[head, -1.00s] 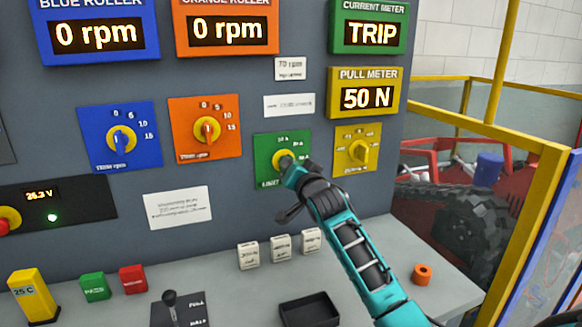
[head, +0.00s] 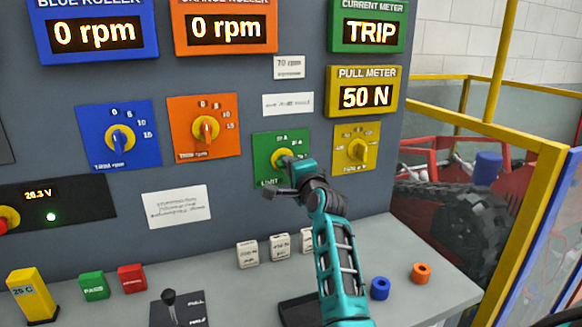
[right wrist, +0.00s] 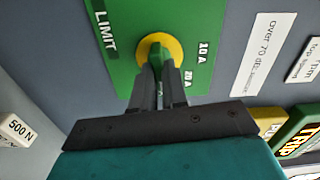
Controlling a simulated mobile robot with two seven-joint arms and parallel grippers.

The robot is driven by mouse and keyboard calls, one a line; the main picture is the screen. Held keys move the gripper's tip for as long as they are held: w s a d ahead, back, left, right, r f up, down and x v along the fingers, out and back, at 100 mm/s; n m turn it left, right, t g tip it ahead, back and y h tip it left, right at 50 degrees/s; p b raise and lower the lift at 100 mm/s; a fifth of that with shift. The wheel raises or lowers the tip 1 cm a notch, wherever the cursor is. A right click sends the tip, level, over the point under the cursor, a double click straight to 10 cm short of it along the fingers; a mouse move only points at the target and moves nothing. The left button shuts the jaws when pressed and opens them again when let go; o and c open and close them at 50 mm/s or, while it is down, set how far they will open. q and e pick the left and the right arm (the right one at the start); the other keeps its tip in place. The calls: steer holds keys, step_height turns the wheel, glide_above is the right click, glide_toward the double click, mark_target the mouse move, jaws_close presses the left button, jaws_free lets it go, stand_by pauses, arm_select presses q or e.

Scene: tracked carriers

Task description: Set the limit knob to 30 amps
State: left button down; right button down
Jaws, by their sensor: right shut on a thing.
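The limit knob is a yellow round knob on a green plate (head: 265,145), low on the right of the grey panel. My right gripper (head: 287,163) is shut on the limit knob (head: 277,155). In the right wrist view the fingers (right wrist: 158,72) close on the knob (right wrist: 149,46), and the plate shows "LIMIT", "10 A" and "20 A". The fingers hide part of the plate, and I cannot tell where the knob points. The current meter (head: 368,35) reads TRIP. My left gripper is not in view.
Blue (head: 100,152), orange (head: 185,140) and yellow (head: 345,165) knob plates flank the green one. A yellow frame (head: 520,190) stands at the right.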

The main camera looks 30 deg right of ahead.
steer(key=shift+m, duration=0.7)
steer(key=c, duration=1.2)
jaws_free()
steer(key=shift+o, duration=0.2)
steer(key=shift+s, duration=0.1)
